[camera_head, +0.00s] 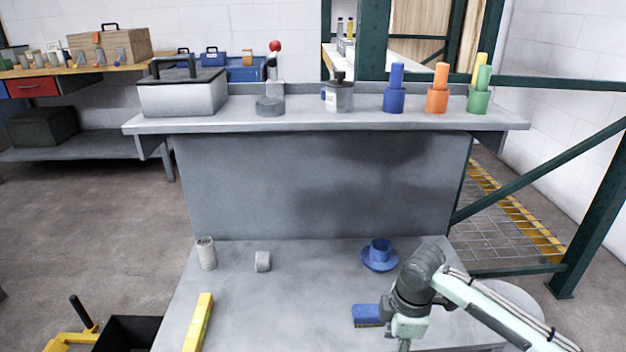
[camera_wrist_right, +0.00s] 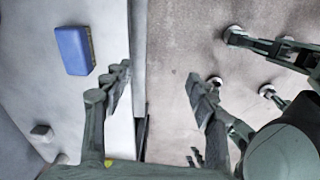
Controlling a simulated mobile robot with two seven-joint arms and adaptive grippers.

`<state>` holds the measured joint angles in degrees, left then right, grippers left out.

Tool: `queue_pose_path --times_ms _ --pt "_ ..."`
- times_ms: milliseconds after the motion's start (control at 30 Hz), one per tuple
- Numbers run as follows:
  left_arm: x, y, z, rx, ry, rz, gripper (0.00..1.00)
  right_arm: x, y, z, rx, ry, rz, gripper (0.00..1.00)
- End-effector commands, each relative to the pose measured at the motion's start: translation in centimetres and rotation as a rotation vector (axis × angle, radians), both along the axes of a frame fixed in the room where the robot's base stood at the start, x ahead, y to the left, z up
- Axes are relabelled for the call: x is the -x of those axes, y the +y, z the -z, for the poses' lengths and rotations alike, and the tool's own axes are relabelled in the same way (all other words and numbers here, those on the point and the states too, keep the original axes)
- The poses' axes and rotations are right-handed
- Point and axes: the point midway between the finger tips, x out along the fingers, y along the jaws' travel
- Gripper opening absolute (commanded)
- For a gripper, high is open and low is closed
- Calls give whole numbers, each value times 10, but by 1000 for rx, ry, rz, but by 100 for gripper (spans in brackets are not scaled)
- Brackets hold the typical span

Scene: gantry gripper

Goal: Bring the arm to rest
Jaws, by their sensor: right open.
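My right arm (camera_head: 500,312) comes in from the right over the front right of the grey lower table (camera_head: 290,310). My right gripper (camera_wrist_right: 160,80) is open in the wrist view, with its two fingers apart and nothing between them. In the head view its fingers point down and are mostly hidden at the bottom edge. A blue block (camera_head: 367,314) lies on the table just left of the wrist. It also shows in the wrist view (camera_wrist_right: 74,50), left of the fingers and apart from them. My left gripper is not in the head view.
A blue cup (camera_head: 380,250) on a saucer, a grey can (camera_head: 206,253), a small grey block (camera_head: 262,261) and a yellow level (camera_head: 198,322) stand or lie on the table. A raised shelf (camera_head: 330,119) behind holds a toolbox (camera_head: 183,94), bottles and coloured cylinders. The table's middle is clear.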

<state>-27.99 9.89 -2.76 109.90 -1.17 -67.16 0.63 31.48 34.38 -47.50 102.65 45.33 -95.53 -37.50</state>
Motion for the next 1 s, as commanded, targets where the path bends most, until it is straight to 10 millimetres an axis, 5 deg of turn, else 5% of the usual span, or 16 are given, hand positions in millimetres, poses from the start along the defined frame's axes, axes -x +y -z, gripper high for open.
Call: queue_pose_path --times_ms 267,500,933,1000 --pt "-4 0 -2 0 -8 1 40 17 -43 53 -30 -91 341 58" --pt "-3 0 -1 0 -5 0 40 60 -139 102 29 -236 740 58" --pt "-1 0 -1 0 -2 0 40 146 -282 115 208 -460 1059 58" --pt "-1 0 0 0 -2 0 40 150 -261 125 166 -439 1101 58"
